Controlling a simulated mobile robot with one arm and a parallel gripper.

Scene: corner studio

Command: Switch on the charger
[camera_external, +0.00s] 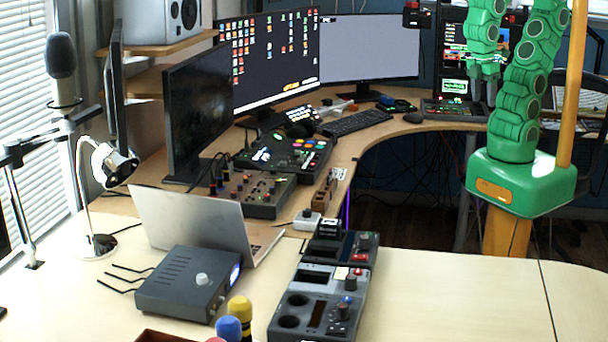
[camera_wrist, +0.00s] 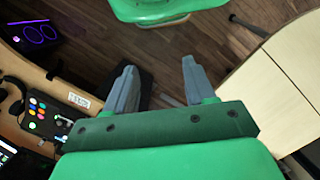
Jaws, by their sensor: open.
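No device is clearly labelled as the charger. The likeliest is a grey unit (camera_external: 318,303) at the front middle of the pale table, with two round wells, a slot and a dark knob. A similar dark unit (camera_external: 343,250) with a red button stands right behind it. I cannot tell their switch states. My gripper (camera_external: 484,92) hangs at the upper right in the external view, well away from both units. In the wrist view my gripper (camera_wrist: 159,68) has its two grey fingers apart, with nothing between them and the wooden floor below.
A grey box (camera_external: 187,283) with a knob, a laptop (camera_external: 190,222) and a lamp (camera_external: 112,165) stand left. Blue and yellow knobs (camera_external: 239,308) rise at the front. Monitors (camera_external: 270,60) and a mixer (camera_external: 285,155) crowd the back desk. The pale table's right side (camera_external: 450,300) is clear.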

